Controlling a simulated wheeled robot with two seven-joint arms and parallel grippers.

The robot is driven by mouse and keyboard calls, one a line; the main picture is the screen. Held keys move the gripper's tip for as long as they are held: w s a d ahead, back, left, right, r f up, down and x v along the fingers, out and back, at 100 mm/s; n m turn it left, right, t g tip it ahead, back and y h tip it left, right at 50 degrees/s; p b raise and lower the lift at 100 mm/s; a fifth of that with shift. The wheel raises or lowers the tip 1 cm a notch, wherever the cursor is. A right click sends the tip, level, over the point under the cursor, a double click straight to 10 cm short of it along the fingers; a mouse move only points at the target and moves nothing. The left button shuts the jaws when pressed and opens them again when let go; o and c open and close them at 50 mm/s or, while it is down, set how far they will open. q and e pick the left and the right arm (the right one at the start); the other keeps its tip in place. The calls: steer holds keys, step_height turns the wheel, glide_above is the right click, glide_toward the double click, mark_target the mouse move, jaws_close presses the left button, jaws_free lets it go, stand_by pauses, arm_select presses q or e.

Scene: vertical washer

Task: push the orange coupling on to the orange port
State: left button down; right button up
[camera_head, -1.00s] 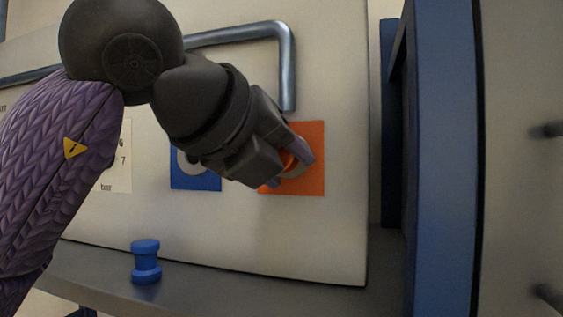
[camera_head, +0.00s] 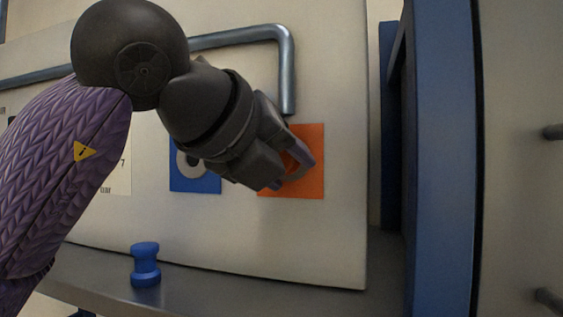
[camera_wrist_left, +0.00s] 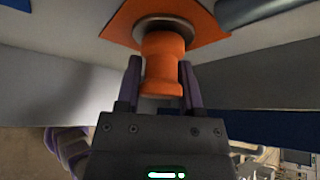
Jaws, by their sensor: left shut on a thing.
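My left gripper (camera_head: 291,171) is at the orange port's square plate (camera_head: 312,188) on the upright pale panel. In the left wrist view its two fingers (camera_wrist_left: 160,85) are shut on the orange coupling (camera_wrist_left: 163,65), one on each side. The coupling's far end meets the grey ring of the orange port (camera_wrist_left: 190,26); I cannot tell how deep it sits. The orange plate (camera_wrist_left: 125,22) shows behind it. In the head view the gripper mostly hides the coupling. My right gripper is not in view.
A blue port plate (camera_head: 207,184) with a grey ring is left of the orange one. A blue coupling (camera_head: 145,265) stands on the grey ledge (camera_head: 215,291) below. A metal pipe handle (camera_head: 288,75) is just above the gripper. A blue frame post (camera_head: 445,150) stands at the right.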

arm_select(q)
steer(key=shift+w, duration=0.1)
steer(key=shift+c, duration=0.7)
jaws_free()
steer(key=shift+s+a+r, duration=0.1)
steer(key=shift+s+a, duration=0.05)
steer(key=shift+s, duration=0.05)
steer(key=b+v, duration=0.2)
steer(key=v, duration=0.7)
steer(key=shift+b, duration=0.4)
steer(key=shift+s, duration=0.15)
